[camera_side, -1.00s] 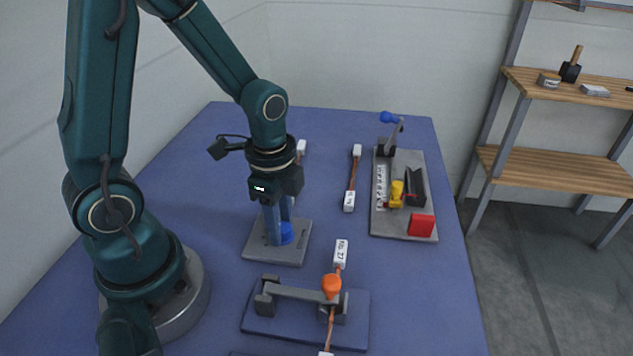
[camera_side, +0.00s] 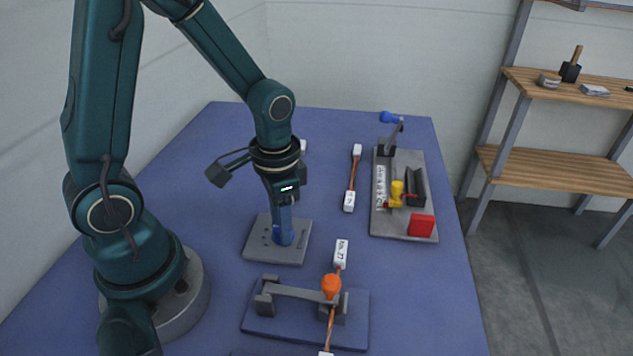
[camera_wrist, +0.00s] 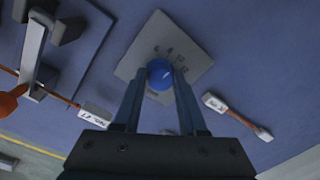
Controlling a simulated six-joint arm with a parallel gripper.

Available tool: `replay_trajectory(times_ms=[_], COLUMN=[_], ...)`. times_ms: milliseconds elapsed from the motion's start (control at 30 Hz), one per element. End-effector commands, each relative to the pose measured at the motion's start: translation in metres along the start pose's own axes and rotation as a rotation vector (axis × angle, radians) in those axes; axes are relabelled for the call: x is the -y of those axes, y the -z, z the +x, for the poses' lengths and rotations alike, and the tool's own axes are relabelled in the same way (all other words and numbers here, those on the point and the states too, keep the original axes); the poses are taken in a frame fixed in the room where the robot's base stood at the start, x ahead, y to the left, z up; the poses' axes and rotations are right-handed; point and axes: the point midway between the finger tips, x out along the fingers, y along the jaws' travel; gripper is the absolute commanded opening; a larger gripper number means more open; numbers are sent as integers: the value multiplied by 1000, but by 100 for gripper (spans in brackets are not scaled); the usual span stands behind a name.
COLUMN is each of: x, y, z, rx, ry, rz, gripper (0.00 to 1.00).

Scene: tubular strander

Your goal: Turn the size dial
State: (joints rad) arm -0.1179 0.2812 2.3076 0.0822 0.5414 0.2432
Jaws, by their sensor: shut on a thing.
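The size dial is a round blue knob (camera_side: 283,236) on a grey square plate (camera_side: 262,249) lying on the blue table. In the wrist view the blue knob (camera_wrist: 160,73) has a light pointer mark, and printed numbers sit on the plate (camera_wrist: 196,58) around its far side. My gripper (camera_side: 283,226) points straight down over the plate, and its fingers are shut on the knob from both sides. In the wrist view my gripper (camera_wrist: 159,84) reaches up to the knob, with a finger at each side. The fingers partly hide the knob in the side view.
A dark blue fixture with a grey lever and orange knob (camera_side: 331,287) stands in front. A grey board (camera_side: 408,222) with a blue-handled crank, yellow part and red block lies at the back right. Tagged copper pieces (camera_side: 351,183) lie between. A wooden shelf (camera_side: 560,170) stands beyond the table.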

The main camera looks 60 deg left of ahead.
Motion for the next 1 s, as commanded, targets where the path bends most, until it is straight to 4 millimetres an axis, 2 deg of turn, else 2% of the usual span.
replay_trajectory(times_ms=[600,1000], x=[0,0], y=[2,3], z=[-1,-1], rx=[21,29], ry=[0,-1], rz=[-558,-762], gripper=[0,0])
